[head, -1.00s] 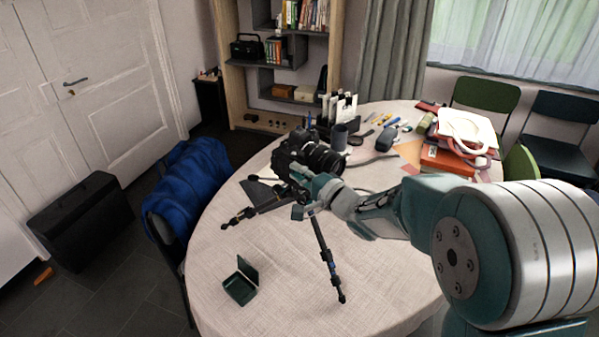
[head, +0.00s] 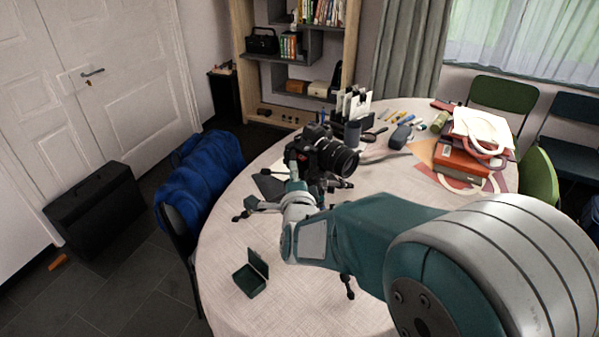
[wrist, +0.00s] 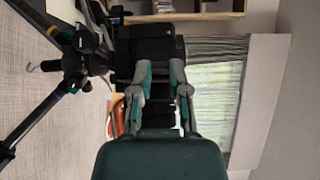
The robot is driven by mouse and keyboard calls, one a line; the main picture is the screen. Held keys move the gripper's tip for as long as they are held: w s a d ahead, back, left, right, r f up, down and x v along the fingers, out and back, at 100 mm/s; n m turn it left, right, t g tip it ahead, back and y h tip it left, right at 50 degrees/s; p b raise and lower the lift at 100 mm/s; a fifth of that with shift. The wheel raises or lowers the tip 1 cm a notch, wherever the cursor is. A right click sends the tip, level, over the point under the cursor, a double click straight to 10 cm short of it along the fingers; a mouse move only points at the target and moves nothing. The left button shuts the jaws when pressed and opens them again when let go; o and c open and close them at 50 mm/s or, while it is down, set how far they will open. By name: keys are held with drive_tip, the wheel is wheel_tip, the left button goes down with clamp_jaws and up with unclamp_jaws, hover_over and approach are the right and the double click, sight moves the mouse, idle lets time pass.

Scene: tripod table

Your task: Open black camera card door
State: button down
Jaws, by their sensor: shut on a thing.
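The black camera (head: 324,153) sits on its tripod (head: 262,205) on the round table, lens facing right. In the wrist view, the camera body (wrist: 150,45) is a dark block straight ahead, with the tripod head and legs (wrist: 76,55) to its left. My gripper (wrist: 161,68) has its fingers against the camera's near side, shut on the card door's area. The door itself is dark, hidden between the fingers, and its angle cannot be told. In the head view, my gripper (head: 292,170) is at the camera's left side, partly covered by my wrist.
A small open green box (head: 250,278) lies on the front of the table (head: 222,248). A dark cup (head: 352,133), a card holder, pens and a book stack with a red box (head: 465,165) stand behind and right. A chair with a blue jacket (head: 200,175) touches the left edge.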

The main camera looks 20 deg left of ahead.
drive_tip(key=a+m+g+h, duration=0.1)
drive_tip(key=a+m+h, duration=0.2)
drive_tip(key=m+h, duration=0.3)
drive_tip(key=w+a+m+g+h, duration=0.1)
drive_tip(key=a+m+h, duration=0.3)
drive_tip(key=h, duration=1)
drive_tip(key=shift+w+a+f+m+g, duration=0.25)
drive_tip(key=shift+m+g, duration=0.45)
drive_tip(key=shift+m, duration=1.1)
drive_tip(key=shift+w+r, duration=0.1)
drive_tip(key=c, duration=0.6)
unclamp_jaws()
drive_tip(key=shift+w, duration=0.1)
drive_tip(key=shift+r, duration=0.1)
drive_tip(key=v, duration=1.2)
drive_tip(key=shift+w+a, duration=0.15)
drive_tip(key=shift+a, duration=0.1)
